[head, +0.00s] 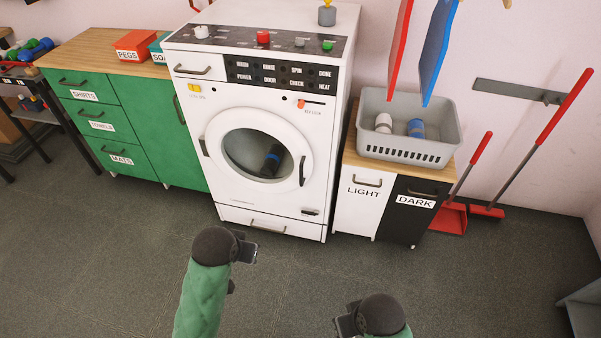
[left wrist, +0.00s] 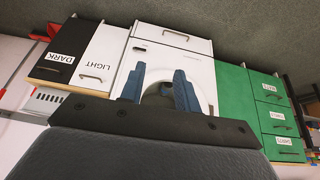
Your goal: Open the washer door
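The white washer (head: 318,190) stands against the wall, facing me. Its round door (head: 215,160) looks shut, with a dark roll visible behind the glass. A dark upright handle (head: 302,171) is on the door's right side and another dark bar (head: 203,146) on its left. My left gripper (head: 247,249) is in front of and below the washer, apart from it. In the left wrist view, which is upside down, its two fingers (left wrist: 159,88) are spread with nothing between them, partly covering the door. My right gripper (head: 343,322) is low near the bottom edge, clear of the washer; its fingers barely show.
A green drawer cabinet (head: 160,125) stands left of the washer. On the right, LIGHT (head: 362,208) and DARK (head: 409,222) cabinets carry a grey basket (head: 405,147) with rolls. The floor (head: 110,240) before the washer is clear.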

